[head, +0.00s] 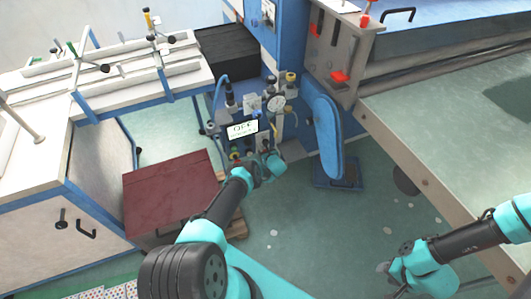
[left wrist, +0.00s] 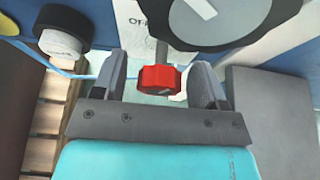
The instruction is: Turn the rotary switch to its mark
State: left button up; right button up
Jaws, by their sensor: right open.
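The rotary switch appears as a small red knob (left wrist: 158,80) with a pale mark on its face in the left wrist view. My left gripper (left wrist: 160,82) is open, with one finger on each side of the red knob and a narrow gap showing on both sides.
A black round part (left wrist: 62,28) is at upper left. In the head view a blue padded lever (head: 325,128) stands right of the panel, and a dark red box (head: 172,190) lies left.

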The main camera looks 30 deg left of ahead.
pick_arm(q)
jog(key=c, duration=0.9)
jog(key=shift+o, duration=0.2)
jog(key=shift+a+n+t+h, duration=0.1)
jog(key=shift+n+t+h, duration=0.3)
jog(key=shift+n, duration=0.6)
jog(key=shift+n+t+h, duration=0.2)
jog(key=shift+n+t, duration=0.4)
jog(key=shift+n, duration=0.4)
jog(key=o, duration=0.9)
jog(key=shift+s, duration=0.15)
